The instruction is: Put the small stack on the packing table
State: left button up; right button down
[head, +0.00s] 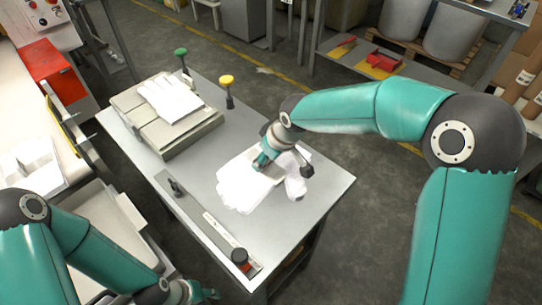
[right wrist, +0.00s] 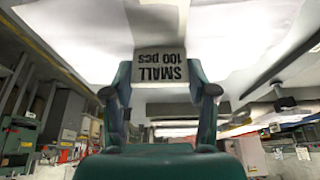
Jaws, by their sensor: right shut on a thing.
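The white film glove stack (head: 236,192) is over the right part of the grey packing table (head: 325,192), low at its surface; I cannot tell whether it touches. My right gripper (head: 265,160) is shut on the stack from above. In the right wrist view, a label (right wrist: 160,70) reading "SMALL 100 pcs" appears upside down between the fingers, with white film (right wrist: 70,40) around it. My left gripper (head: 200,292) is low at the bottom edge, left of the table and away from the stack; its finger opening is unclear.
A grey box-like unit (head: 205,131) with white sheets (head: 170,98) on top is at the table's back left.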

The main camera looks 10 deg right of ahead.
aim_at(280, 178)
jog(key=shift+c, duration=1.7)
grip_release()
jog(key=v, duration=1.2)
jog(key=shift+a, duration=0.1)
